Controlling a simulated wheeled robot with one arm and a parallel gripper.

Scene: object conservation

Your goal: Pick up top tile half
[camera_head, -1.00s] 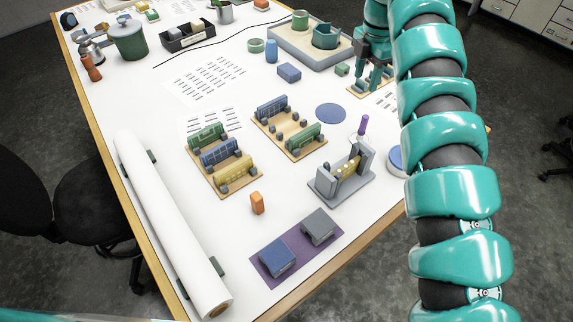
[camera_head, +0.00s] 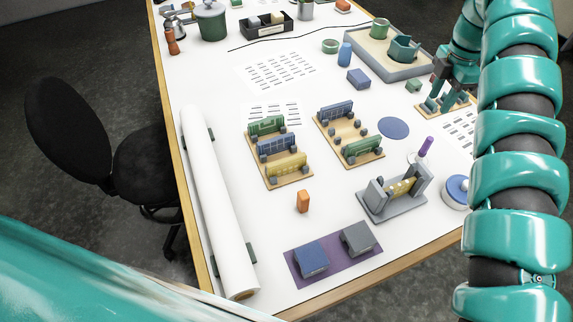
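Tile pieces stand upright in wooden racks. The left rack (camera_head: 274,182) holds a green piece (camera_head: 267,125), a blue piece (camera_head: 276,144) and a yellow piece (camera_head: 286,165). The right rack (camera_head: 343,134) holds a blue piece (camera_head: 337,110) at its far end and a green piece (camera_head: 362,149) at its near end. I cannot tell which is the top tile half. My gripper (camera_head: 437,97) is at the right, low over a small wooden board (camera_head: 462,102), away from both racks. Its fingers are small and partly merge with what is there, so their opening and any held piece are unclear.
A grey stand with a yellow roller (camera_head: 400,188), an orange block (camera_head: 303,201) and a purple mat (camera_head: 335,273) with two blocks are at the front. A long white roll (camera_head: 217,205) lies along the left edge. A grey tray (camera_head: 395,66) stands behind my gripper.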

